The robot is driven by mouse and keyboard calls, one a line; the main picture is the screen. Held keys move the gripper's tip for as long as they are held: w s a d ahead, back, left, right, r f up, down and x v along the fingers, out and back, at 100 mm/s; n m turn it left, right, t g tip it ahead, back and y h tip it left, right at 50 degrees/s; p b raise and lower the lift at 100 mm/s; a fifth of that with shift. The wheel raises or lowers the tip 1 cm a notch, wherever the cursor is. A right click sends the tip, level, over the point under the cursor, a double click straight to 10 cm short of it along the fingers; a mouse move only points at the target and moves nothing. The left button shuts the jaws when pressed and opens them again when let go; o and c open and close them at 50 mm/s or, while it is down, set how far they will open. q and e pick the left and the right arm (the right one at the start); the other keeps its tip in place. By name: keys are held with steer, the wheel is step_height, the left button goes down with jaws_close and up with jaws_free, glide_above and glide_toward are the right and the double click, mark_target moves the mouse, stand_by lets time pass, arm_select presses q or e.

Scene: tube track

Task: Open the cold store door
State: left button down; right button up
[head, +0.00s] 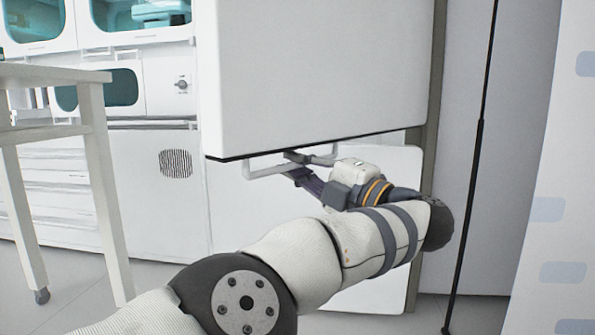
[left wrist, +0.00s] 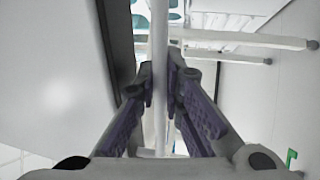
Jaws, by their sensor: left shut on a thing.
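A large white door panel (head: 315,70) with a dark lower edge fills the upper middle of the head view. A pale bar handle (head: 262,170) shows just below that edge; the panel hides where it is fixed. My left gripper (head: 292,164) reaches in from the right side of the handle with its fingers at the bar. In the left wrist view the handle (left wrist: 160,50) runs upright between the two dark fingers of my left gripper (left wrist: 161,92), which are shut on it. My right gripper is in neither view.
A lower white panel (head: 385,165) stands behind my left arm. A white table (head: 50,75) with legs is at the left, before white cabinets (head: 165,85). A thin black pole (head: 472,170) and a pale patterned panel (head: 560,150) stand at the right.

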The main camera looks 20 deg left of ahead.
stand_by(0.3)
arm_select(q)
steer(key=c, duration=2)
jaws_free()
